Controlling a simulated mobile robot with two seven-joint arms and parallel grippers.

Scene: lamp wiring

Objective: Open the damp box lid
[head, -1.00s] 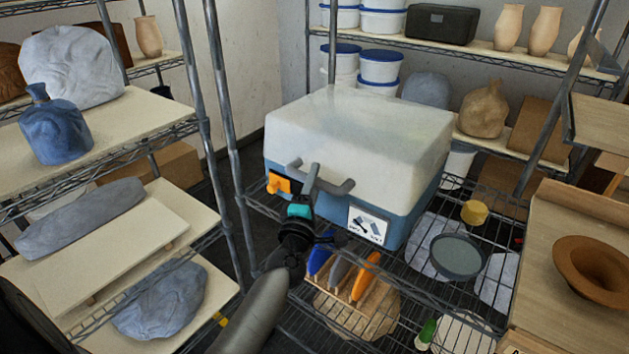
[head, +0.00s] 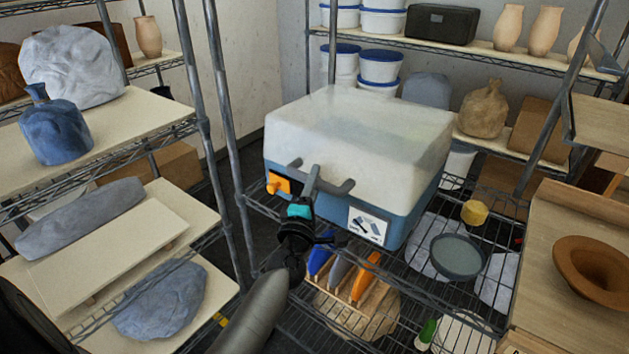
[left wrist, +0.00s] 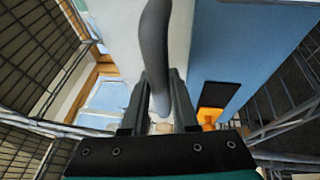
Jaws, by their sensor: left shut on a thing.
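The damp box stands on a wire shelf in the middle of the head view. It has a blue base (head: 405,212) and a cloudy, pale lid (head: 350,125), which sits down on the base. A grey bar handle (head: 340,188) is on its front, beside an orange latch (head: 278,184). My left gripper (head: 312,178) is at the handle, shut on it. In the left wrist view the handle (left wrist: 155,50) runs between the two fingers (left wrist: 158,110), and the orange latch (left wrist: 208,117) shows to the right. My right gripper is not in view.
A wire shelf (head: 470,290) below holds a grey bowl (head: 457,256), a yellow piece (head: 474,212) and a rack of coloured tools (head: 350,280). A metal post (head: 225,130) rises left of the box. A table with a brown bowl (head: 595,270) is at the right.

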